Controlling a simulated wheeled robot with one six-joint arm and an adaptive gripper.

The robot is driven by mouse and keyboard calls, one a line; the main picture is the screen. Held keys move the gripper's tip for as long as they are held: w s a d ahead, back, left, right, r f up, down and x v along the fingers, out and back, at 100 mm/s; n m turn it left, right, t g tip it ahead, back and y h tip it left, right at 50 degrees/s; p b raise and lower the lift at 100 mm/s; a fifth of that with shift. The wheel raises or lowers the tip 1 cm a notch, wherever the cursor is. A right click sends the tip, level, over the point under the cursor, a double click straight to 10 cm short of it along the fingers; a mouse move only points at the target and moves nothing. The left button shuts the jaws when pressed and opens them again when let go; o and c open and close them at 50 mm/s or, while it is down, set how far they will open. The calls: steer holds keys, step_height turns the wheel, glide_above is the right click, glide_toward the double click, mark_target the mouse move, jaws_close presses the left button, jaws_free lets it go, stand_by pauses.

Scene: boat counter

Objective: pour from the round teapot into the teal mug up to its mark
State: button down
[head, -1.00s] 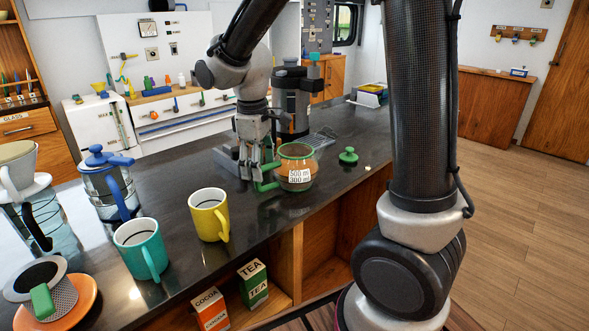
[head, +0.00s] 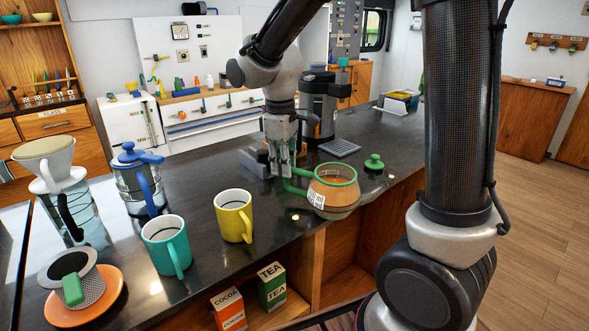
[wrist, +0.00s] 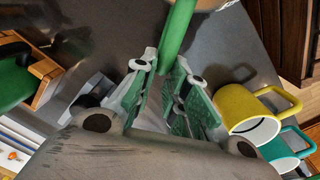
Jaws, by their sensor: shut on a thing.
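The round teapot (head: 345,203) is glass with a green rim and handle, holds brown liquid, has no lid on and looks slightly tilted. My gripper (head: 284,172) is shut on its green handle, which also shows between my fingers in the wrist view (wrist: 178,35). I cannot tell whether its base clears the counter. The teal mug (head: 163,256) stands upright at the front left, apart from the teapot, with a dark line inside. It also shows at the lower right of the wrist view (wrist: 288,150).
A yellow mug (head: 233,220) stands between the teapot and the teal mug. A blue-lidded pot (head: 137,190), a glass dripper carafe (head: 75,215) and an orange saucer (head: 108,300) are at the left. A green lid (head: 374,163) lies right of the teapot. A dark urn (head: 318,100) stands behind.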

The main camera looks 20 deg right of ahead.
step_height(320, 180, up, 9)
steer(key=shift+r, duration=0.2)
steer(key=shift+s, duration=0.1)
